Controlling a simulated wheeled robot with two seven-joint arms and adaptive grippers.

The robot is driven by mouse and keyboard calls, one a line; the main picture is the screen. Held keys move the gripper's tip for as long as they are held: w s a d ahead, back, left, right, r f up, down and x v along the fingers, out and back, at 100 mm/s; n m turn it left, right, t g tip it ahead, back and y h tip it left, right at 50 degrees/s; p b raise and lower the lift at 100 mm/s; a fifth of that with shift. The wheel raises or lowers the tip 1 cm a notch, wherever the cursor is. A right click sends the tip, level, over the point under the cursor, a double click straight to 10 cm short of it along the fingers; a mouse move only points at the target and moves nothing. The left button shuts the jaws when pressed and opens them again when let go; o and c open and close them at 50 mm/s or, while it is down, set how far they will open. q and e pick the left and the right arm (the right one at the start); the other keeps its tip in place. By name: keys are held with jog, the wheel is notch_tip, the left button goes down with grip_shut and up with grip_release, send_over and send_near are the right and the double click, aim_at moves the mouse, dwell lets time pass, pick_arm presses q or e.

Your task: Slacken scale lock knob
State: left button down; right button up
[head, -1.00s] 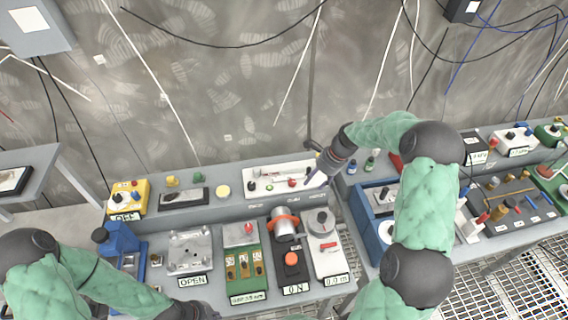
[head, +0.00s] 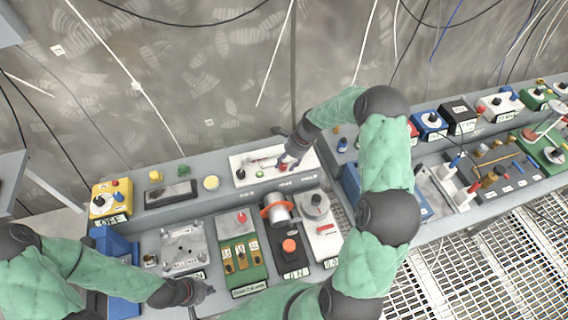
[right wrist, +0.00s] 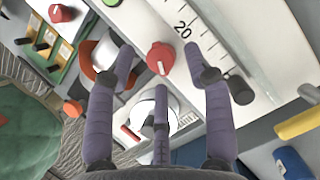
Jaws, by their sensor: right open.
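A red knob (right wrist: 160,57) sits on a white scale panel (right wrist: 268,70) with tick marks and the number 20, seen in the right wrist view. My right gripper (right wrist: 158,72) is open, its fingers spread either side of the red knob with no clear contact. A black knob (right wrist: 240,90) is by the right-hand finger. In the head view, my right gripper (head: 291,158) is over the right part of the white scale panel (head: 240,163) and hides part of it. My left gripper (head: 200,293) is low over the front bench; its fingers are too small to read.
In the head view, a yellow box (head: 112,199) is at the left and a blue device (head: 115,245) in front of it. An orange-ringed cylinder (head: 277,209) and a dial device (head: 317,207) stand in front of the panel. Another crowded bench is at the right.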

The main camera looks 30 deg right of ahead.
jog(key=shift+x, duration=0.85)
grip_shut()
